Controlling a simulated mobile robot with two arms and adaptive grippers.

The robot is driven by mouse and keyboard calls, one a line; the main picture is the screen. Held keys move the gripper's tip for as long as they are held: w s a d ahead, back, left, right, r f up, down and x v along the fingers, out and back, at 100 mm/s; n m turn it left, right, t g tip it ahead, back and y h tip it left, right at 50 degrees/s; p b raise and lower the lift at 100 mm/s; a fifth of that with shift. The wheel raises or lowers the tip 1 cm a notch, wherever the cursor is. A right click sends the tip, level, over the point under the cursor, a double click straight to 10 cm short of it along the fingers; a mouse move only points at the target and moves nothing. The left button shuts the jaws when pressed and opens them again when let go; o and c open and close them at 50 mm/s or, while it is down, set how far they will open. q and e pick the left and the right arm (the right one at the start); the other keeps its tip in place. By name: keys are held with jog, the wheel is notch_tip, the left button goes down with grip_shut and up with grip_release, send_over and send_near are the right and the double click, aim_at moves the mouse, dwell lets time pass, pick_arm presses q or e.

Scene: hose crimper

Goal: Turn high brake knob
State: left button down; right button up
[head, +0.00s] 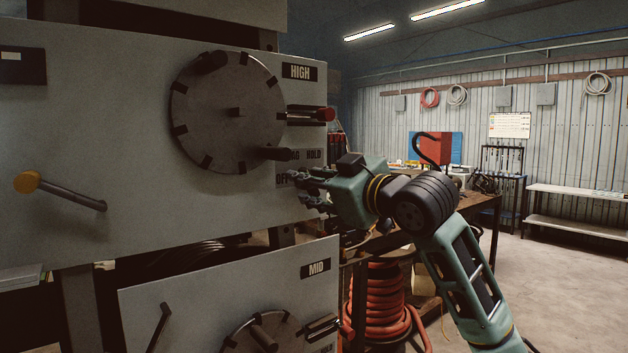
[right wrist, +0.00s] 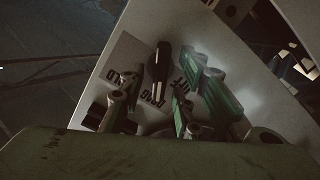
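The upper grey panel (head: 110,130) carries the HIGH label (head: 299,72) and a large round disc (head: 228,112). A plate with HOLD, OFF and partly hidden lettering sits low at its right edge. In the right wrist view a dark, elongated brake knob (right wrist: 158,66) stands on this lettered plate. My right gripper (head: 303,187) is at the plate in the head view, its fingers spread. In the right wrist view its two fingers (right wrist: 160,92) lie either side of the knob, with visible gaps. The knob is not clearly visible in the head view. My left gripper is out of view.
A red-tipped lever (head: 318,114) sticks out just above the plate. A MID panel (head: 230,300) stands below. A workbench (head: 470,200) and red hose coil (head: 375,300) stand behind my right arm.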

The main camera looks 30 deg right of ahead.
jog(key=shift+c, duration=1.1)
grip_shut()
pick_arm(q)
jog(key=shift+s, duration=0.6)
pick_arm(e)
jog(key=shift+m, duration=0.3)
pick_arm(q)
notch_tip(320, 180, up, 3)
jog(key=p, duration=0.3)
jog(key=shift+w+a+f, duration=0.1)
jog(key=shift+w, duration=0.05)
pick_arm(e)
jog(key=m, duration=1.1)
jog(key=shift+d, duration=0.25)
jog(key=shift+o, duration=1.1)
grip_release()
